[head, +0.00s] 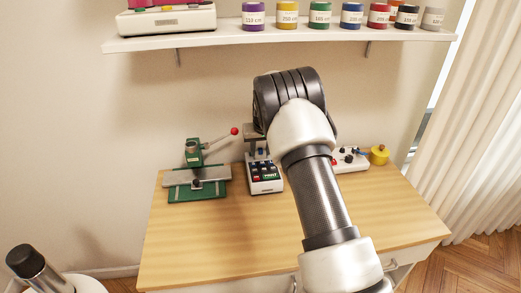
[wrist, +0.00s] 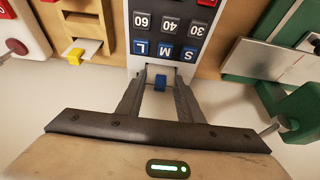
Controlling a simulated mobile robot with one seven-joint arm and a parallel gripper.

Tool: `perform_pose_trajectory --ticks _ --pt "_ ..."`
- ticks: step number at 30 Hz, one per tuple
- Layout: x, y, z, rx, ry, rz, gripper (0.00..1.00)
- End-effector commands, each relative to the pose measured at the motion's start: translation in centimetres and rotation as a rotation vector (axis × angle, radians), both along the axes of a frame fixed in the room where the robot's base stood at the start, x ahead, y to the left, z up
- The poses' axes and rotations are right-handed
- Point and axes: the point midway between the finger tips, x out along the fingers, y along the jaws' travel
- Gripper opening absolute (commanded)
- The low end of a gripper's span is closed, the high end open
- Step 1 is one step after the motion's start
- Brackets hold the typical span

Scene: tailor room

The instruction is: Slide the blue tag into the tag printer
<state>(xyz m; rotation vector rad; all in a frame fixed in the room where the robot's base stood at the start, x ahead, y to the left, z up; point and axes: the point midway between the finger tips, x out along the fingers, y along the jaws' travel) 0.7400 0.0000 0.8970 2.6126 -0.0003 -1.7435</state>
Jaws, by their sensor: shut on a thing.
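In the wrist view the printer (wrist: 158,57) shows upside-down grey number keys and blue S, M and L keys. The tag is between my fingertips, right at the printer's near edge. I cannot tell whether the tag is inside the slot. In the head view my arm hides part of the gripper.
A green press with a red-knobbed lever (head: 197,180) stands left of the printer. A white device (head: 350,160) and a yellow pot (head: 379,154) stand to its right. The front desk (head: 220,240) is clear.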

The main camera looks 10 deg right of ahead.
Motion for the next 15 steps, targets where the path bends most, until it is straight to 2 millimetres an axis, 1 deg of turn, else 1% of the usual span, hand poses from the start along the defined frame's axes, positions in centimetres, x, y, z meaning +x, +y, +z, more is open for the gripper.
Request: perform_pose_trajectory --ticks 3,4,7,15 --pt "-0.01 -0.01 -0.49 0.000 0.000 0.000 0.13" --pt "0.00 -0.01 -0.32 0.000 0.000 0.000 0.38" --pt "-0.01 0.00 -0.33 0.000 0.001 0.000 0.55" --pt "-0.04 0.00 -0.33 0.000 0.001 0.000 0.55"
